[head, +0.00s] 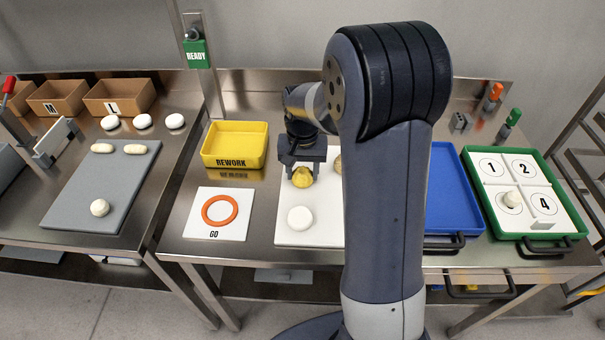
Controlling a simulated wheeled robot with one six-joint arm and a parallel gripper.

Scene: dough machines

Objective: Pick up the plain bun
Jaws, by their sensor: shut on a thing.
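My gripper (302,168) points down over the white board (285,237) and is shut on a round yellow bun (302,179). I cannot tell whether this bun touches the board or hangs just above it. A plain white bun (300,217) lies on the board nearer to me, apart from the gripper. A tan bun (338,163) shows just right of the gripper, mostly hidden behind my arm. My arm also hides the right part of the board.
A yellow REWORK bin (232,125) and a GO card with an orange ring (248,212) are left of the board. At right are a blue tray (455,180) and a green numbered tray (553,165) with one bun. A grey board (75,205) with dough pieces lies far left.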

